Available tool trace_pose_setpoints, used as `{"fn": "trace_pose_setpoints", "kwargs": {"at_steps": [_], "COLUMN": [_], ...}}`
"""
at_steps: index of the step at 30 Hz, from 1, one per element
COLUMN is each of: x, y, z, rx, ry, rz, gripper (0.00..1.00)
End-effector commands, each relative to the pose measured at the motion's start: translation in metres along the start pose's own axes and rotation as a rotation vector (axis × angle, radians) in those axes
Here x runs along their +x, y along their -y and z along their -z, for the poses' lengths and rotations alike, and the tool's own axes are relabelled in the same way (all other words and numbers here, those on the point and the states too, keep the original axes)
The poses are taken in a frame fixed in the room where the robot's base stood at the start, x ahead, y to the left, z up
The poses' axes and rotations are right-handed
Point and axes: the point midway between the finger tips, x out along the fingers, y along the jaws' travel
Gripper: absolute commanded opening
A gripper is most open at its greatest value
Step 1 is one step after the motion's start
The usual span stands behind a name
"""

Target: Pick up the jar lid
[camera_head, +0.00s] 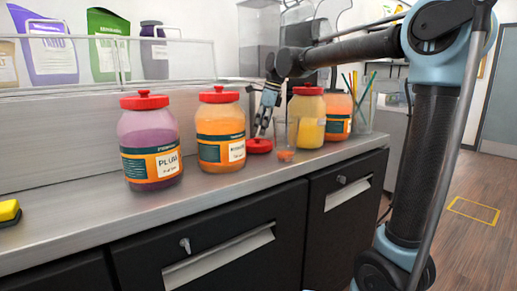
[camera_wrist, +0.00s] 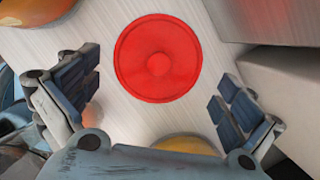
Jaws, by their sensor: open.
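A red round jar lid (camera_head: 259,146) with a small knob lies flat on the metal counter, between an orange jar and a clear cup. In the wrist view the lid (camera_wrist: 158,58) shows from above, whole and unobstructed, ahead of the fingertips. My gripper (camera_head: 263,126) points down just above the lid in the head view. In the wrist view my gripper (camera_wrist: 155,95) has its two blue-padded fingers spread wide, with nothing between them. The lid sits roughly centred between the fingers, slightly beyond them. I cannot tell whether any fingertip touches the counter.
A purple plum jar (camera_head: 150,142) and an orange jar (camera_head: 221,130) stand left of the lid. A yellow jar (camera_head: 307,117), another orange jar (camera_head: 338,113) and a clear cup (camera_head: 285,138) stand right.

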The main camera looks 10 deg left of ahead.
Motion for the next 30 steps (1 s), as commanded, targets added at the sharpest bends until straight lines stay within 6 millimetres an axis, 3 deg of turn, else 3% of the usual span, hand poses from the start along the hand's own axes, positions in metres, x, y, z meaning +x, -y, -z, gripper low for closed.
{"fn": "trace_pose_setpoints", "kwargs": {"at_steps": [7, 16, 23, 30], "x": [0.029, 0.033, 0.033, 0.034], "y": [-0.001, -0.001, -0.001, -0.001], "z": [-0.001, -0.001, -0.001, -0.001], "rx": [-0.001, -0.001, -0.001, -0.002], "ry": [0.0, 0.0, 0.0, 0.0], "rz": [0.0, 0.0, 0.0, -0.001], "gripper": [1.0, 1.0, 0.48, 0.43]}}
